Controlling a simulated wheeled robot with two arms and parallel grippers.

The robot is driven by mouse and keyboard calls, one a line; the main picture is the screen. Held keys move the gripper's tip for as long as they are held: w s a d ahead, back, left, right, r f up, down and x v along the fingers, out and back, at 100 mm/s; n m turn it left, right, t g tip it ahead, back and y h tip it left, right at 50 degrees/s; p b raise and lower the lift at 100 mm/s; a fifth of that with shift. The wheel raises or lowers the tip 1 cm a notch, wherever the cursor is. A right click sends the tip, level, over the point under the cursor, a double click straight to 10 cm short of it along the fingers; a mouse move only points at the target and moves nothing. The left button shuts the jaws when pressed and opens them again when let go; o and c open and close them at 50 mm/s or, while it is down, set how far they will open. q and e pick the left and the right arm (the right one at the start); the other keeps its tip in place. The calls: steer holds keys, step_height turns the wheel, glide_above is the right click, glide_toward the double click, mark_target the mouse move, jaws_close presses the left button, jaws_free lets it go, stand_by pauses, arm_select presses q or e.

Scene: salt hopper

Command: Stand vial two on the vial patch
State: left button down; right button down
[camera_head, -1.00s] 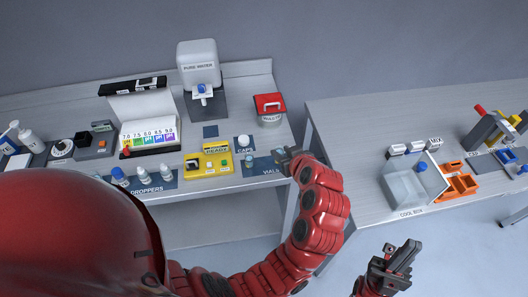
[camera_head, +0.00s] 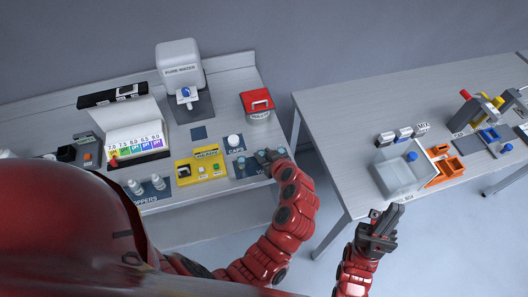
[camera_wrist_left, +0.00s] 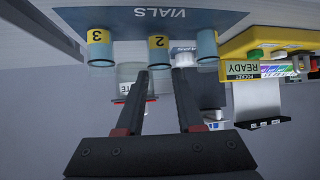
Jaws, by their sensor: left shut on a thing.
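My left gripper (camera_wrist_left: 161,74) has its fingers on either side of vial two (camera_wrist_left: 158,45), shut on it. Vial two is blue-grey with a yellow band marked 2. It is upright at the dark blue vial patch (camera_wrist_left: 215,18), in a picture that is upside down. I cannot tell whether its base touches the patch. Vial three (camera_wrist_left: 98,47) and another vial (camera_wrist_left: 207,46) stand on either side of it. In the head view the left gripper (camera_head: 274,156) is at the patch's right end, partly hiding the vials. My right gripper (camera_head: 378,232) is over the floor gap, with no object visible in it.
A white cap (camera_head: 233,140) and the yellow reader (camera_head: 198,167) are left of the vials. The red-lidded waste bin (camera_head: 257,104) stands behind. That table's front left is clear.

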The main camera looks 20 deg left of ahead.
arm_select(q)
steer(key=shift+f, duration=0.25)
steer(key=shift+s+d+r, duration=0.1)
steer(key=shift+f+b, duration=0.2)
steer(key=shift+b, duration=0.1)
steer(key=c, duration=0.5)
jaws_free()
steer(key=shift+c, duration=0.2)
